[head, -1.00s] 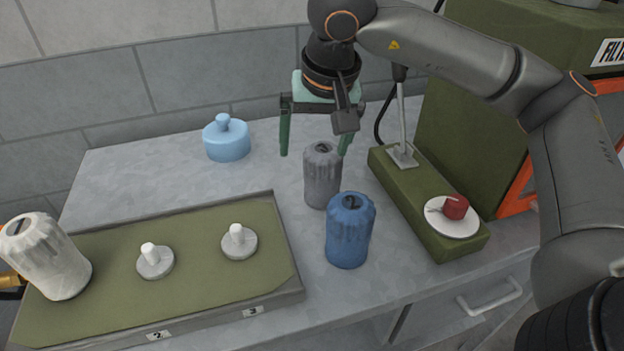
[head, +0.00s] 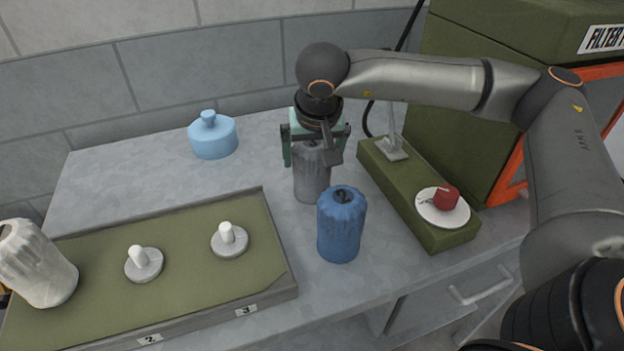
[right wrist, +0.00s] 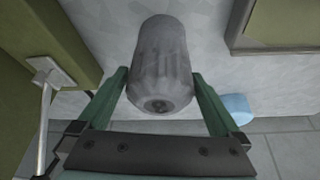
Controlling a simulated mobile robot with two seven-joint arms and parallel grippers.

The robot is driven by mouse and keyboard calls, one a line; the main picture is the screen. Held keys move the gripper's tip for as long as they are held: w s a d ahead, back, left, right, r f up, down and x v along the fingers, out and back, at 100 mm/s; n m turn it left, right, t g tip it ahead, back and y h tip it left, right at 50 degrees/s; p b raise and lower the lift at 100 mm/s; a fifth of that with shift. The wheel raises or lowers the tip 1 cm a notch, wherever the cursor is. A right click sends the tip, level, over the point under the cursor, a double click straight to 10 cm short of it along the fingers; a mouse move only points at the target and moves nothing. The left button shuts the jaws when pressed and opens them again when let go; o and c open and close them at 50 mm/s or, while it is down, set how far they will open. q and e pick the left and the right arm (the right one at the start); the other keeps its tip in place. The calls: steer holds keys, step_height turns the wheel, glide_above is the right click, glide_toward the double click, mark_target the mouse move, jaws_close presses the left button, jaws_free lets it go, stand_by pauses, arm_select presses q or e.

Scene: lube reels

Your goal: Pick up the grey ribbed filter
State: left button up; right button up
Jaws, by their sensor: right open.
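The grey ribbed filter (head: 312,182) stands upright on the table, its top partly hidden by my right gripper in the head view. In the right wrist view the grey filter (right wrist: 160,65) lies between the two green fingers. My right gripper (head: 316,160) is open, with a finger on each side of the filter's upper part; gaps show between the fingers and the filter in the wrist view (right wrist: 160,100). My left gripper is not in view.
A blue ribbed filter (head: 341,225) stands close in front of the grey one. A green block (head: 405,190) with a red knob (head: 445,197) is to the right. A green tray (head: 190,285) with white posts and a white filter (head: 38,265) is at left. A light-blue lidded pot (head: 212,138) stands behind.

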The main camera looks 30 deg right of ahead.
steer(key=shift+x, duration=0.75)
steer(key=shift+c, duration=0.4)
jaws_close()
